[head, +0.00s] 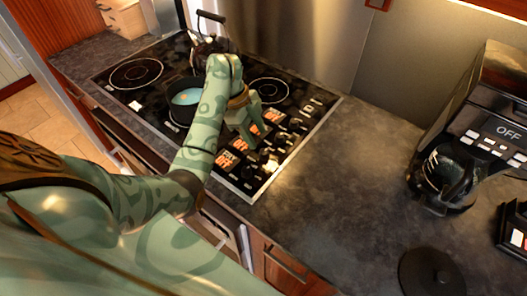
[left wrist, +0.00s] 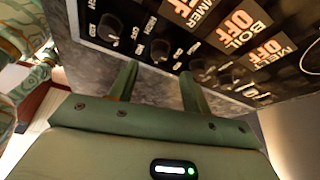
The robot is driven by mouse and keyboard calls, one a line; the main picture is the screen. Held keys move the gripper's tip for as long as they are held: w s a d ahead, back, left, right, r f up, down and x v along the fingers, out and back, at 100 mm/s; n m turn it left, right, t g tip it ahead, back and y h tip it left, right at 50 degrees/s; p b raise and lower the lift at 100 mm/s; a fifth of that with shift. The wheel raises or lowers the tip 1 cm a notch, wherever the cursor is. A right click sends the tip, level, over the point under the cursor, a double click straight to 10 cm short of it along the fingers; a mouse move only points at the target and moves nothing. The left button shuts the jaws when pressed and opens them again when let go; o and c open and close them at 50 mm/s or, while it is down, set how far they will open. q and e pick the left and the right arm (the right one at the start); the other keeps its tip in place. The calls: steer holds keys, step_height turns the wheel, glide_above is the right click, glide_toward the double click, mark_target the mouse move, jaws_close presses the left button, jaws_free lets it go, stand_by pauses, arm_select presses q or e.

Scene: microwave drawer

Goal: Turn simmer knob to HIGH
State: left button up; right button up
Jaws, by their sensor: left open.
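The black cooktop (head: 180,55) has a control panel on its right side with several dark knobs and orange OFF labels. In the left wrist view, the orange label ending in "MMER" and OFF (left wrist: 192,12) is partly cut off at the top edge. Dark knobs (left wrist: 160,50) stand in a row below the labels; I cannot tell for sure which one is the simmer knob. My left gripper (head: 252,138) is over the panel, its fingers (left wrist: 158,76) apart with nothing between them. One knob shows just beyond the gap between the fingertips; contact cannot be told. My right gripper is out of view.
A dark pot (head: 180,113) with blue contents and a kettle (head: 211,45) stand on the cooktop, close to my left arm. A coffee machine (head: 490,120) with a glass pot (head: 447,175) stands at the right. The grey counter (head: 345,185) between is clear.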

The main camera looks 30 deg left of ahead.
mark_target(264, 151)
arm_select(q)
steer(key=b+x, duration=0.1)
steer(key=x, duration=0.4)
steer(key=shift+d+f+b, duration=0.15)
steer(key=shift+f+b, duration=0.15)
steer(key=shift+f, duration=0.2)
steer(key=c, duration=1)
